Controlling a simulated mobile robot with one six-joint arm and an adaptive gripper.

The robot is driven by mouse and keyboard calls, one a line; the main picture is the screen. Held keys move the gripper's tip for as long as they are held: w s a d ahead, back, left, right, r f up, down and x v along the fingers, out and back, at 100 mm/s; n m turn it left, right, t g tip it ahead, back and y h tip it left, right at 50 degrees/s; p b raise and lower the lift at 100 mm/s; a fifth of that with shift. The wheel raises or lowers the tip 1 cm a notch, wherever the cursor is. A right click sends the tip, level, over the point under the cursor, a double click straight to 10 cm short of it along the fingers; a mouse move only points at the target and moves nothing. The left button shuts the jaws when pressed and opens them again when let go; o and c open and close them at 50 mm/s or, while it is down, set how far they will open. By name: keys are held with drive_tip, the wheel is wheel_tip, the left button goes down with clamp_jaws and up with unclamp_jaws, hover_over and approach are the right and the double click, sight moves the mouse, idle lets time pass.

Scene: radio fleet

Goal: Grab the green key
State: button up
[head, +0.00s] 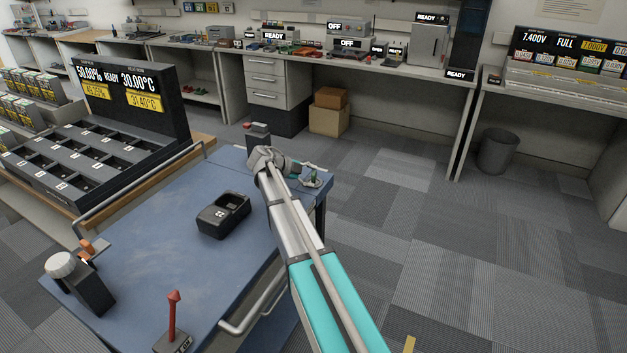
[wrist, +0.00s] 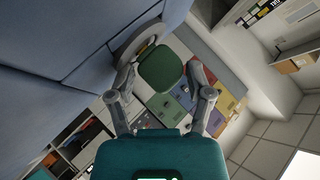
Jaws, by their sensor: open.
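The green key shows in the wrist view as a dark green rounded head (wrist: 161,68), with a grey curved part (wrist: 140,38) beside it. My gripper (wrist: 161,73) is open, with one finger on each side of the green head. I see gaps between the fingers and the head, and cannot tell whether either touches it.
A black two-well holder (head: 222,215) stands mid-cart. A red post (head: 173,315) stands at the front, and a black block with a white knob (head: 75,280) at the left. A small dark box with a red top (head: 257,134) is behind my arm. The cart has metal rails.

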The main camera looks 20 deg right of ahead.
idle(0.4)
drive_tip(key=c, duration=0.7)
drive_tip(key=shift+c, duration=0.2)
drive_tip(key=shift+r, duration=0.15)
wheel_tip(320, 180, up, 2)
drive_tip(key=shift+p, duration=1.15)
drive_tip(key=s+r+p, duration=1)
drive_tip(key=s, duration=0.4)
drive_tip(key=shift+d+r+p, duration=0.35)
drive_tip(key=shift+d+r, duration=0.05)
drive_tip(key=shift+d, duration=0.05)
